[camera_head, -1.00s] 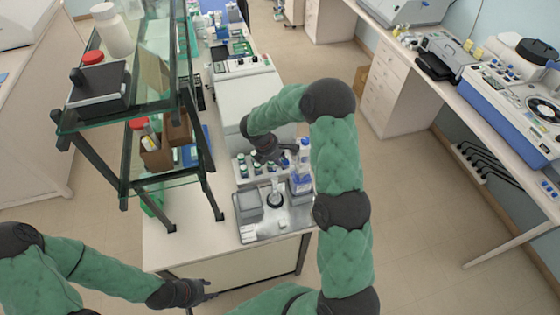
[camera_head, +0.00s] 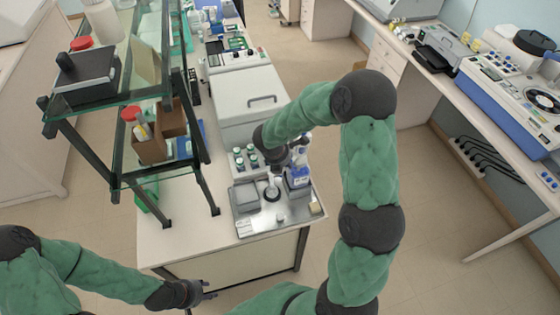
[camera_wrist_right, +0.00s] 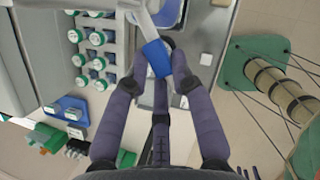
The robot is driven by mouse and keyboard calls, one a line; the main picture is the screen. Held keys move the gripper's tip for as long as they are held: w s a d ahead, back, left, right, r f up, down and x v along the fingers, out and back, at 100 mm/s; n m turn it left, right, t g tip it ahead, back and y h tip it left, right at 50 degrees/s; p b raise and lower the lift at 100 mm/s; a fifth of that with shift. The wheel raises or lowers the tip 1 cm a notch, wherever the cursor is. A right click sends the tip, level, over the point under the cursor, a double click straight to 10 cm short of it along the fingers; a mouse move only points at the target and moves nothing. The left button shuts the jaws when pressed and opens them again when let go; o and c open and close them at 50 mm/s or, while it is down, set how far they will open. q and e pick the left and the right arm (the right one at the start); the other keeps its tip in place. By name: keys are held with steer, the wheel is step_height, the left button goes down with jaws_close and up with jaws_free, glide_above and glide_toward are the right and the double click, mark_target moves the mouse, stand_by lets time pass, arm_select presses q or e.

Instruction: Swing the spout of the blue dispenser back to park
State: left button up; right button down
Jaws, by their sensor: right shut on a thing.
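The blue dispenser (camera_head: 299,174), a bottle with blue liquid, stands on the metal tray (camera_head: 251,225) at the near end of the bench. My right gripper (camera_head: 298,150) is at its top, and its fingers partly hide the spout. In the right wrist view, the blue part of the spout (camera_wrist_right: 157,58) lies between the fingertips of my right gripper (camera_wrist_right: 155,45), which is shut on it. The dispenser body (camera_wrist_right: 168,13) is cut off at the top edge. My left gripper (camera_head: 208,290) is empty, fingers apart, low in front of the bench.
Several capped vials (camera_head: 240,160) stand in a rack behind the tray. A grey box (camera_head: 245,196) and a round dark-rimmed stand (camera_head: 271,194) are on the tray. A glass shelf (camera_head: 130,98) rises at the left. Floor right of the bench is free.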

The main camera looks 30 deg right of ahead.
steer(key=s+d+n+t+y+p, duration=0.2)
steer(key=s+d+n, duration=0.3)
steer(key=n, duration=0.5)
steer(key=shift+s+d+n+y+p, duration=0.35)
steer(key=shift+d+y+p, duration=0.15)
steer(key=shift+y, duration=0.1)
steer(key=c, duration=1.2)
jaws_free()
steer(key=shift+o, duration=1.1)
steer(key=shift+w, duration=0.1)
steer(key=shift+t, duration=0.3)
